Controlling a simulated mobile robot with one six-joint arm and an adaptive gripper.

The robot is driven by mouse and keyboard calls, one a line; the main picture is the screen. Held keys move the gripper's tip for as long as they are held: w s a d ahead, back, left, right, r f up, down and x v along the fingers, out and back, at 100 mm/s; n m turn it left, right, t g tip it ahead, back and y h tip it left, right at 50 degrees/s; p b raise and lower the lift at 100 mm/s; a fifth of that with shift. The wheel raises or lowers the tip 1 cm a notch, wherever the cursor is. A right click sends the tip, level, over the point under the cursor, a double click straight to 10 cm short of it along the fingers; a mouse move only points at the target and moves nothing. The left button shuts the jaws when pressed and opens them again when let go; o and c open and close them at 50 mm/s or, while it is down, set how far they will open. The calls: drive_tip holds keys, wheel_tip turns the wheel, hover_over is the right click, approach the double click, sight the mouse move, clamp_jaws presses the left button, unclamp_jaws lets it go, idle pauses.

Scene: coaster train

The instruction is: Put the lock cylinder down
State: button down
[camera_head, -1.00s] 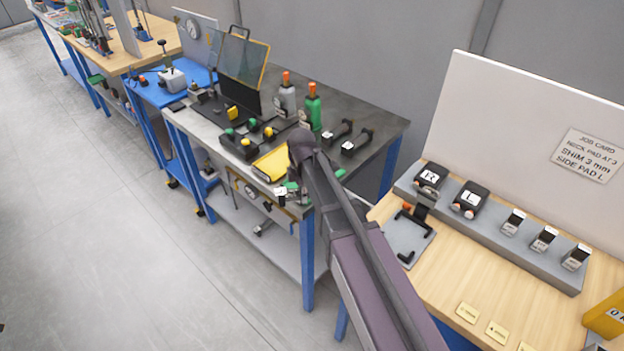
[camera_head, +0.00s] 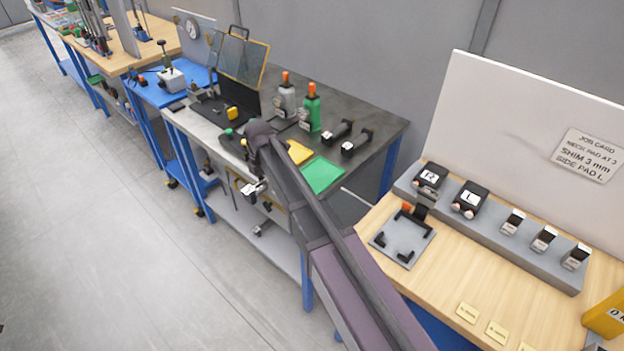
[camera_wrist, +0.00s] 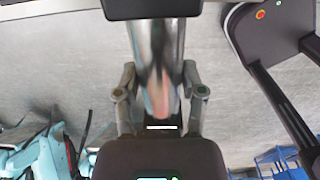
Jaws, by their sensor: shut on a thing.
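My gripper (camera_head: 250,186) is at the front edge of the grey-topped bench (camera_head: 372,117), partly hidden behind my own arm. In the wrist view my gripper (camera_wrist: 160,97) has its two fingers closed on either side of a shiny metal cylinder (camera_wrist: 153,45), which I take for the lock cylinder. A dark block crosses the top of that view, over the cylinder's end. The cylinder appears held clear of any surface, with grey floor behind it. In the head view it is too small to tell apart from the gripper.
A green tray (camera_head: 322,175) and a yellow tray (camera_head: 299,152) lie on the bench beside my arm. A wooden bench (camera_head: 440,270) with a grey fixture plate (camera_head: 403,240) is at right.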

drive_tip(key=b, duration=0.1)
hover_over(310, 181)
drive_tip(key=a, duration=0.1)
drive_tip(key=shift+s+f, duration=0.35)
drive_tip(key=shift+f, duration=0.3)
idle(0.4)
drive_tip(key=shift+w+d, duration=0.3)
drive_tip(key=shift+d, duration=0.05)
drive_tip(key=shift+w+d+f+b, duration=0.15)
drive_tip(key=shift+d+f+b, duration=0.1)
drive_tip(key=shift+b, duration=0.2)
drive_tip(key=shift+a+f+b, duration=0.1)
drive_tip(key=shift+f+b, duration=1.5)
drive_tip(key=shift+c, duration=0.9)
unclamp_jaws()
